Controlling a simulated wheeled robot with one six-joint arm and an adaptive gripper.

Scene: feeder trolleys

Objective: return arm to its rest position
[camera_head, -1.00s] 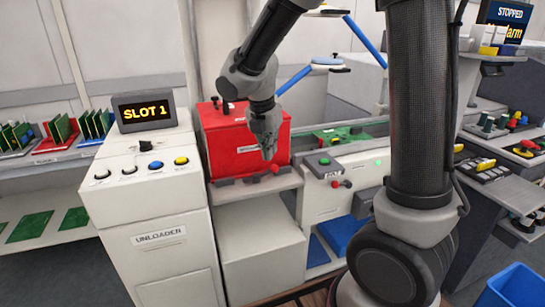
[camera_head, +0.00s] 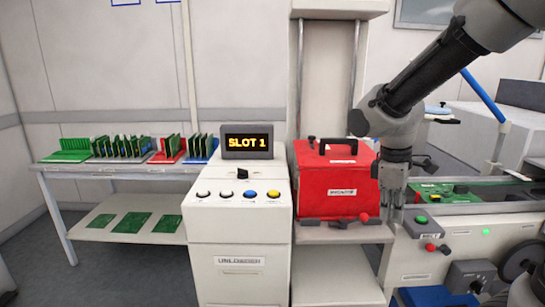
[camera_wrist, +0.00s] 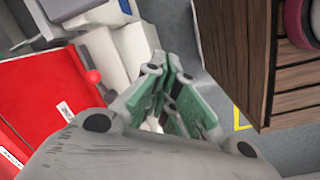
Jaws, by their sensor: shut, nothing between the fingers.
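My gripper (camera_head: 398,197) hangs fingers down at the right side of the red magazine box (camera_head: 338,183), in front of the conveyor's left end. In the wrist view my gripper (camera_wrist: 172,122) shows its green-padded fingers close together with nothing held between them. The red box (camera_wrist: 45,95) fills the left of the wrist view. I cannot tell whether the gripper touches the box.
The unloader cabinet (camera_head: 240,225) with its "SLOT 1" display (camera_head: 248,142) stands left of the box. A conveyor (camera_head: 480,197) carries a green board at the right. A board table (camera_head: 60,190) stands far left. The wrist view shows a wooden slatted edge (camera_wrist: 255,60) at the right.

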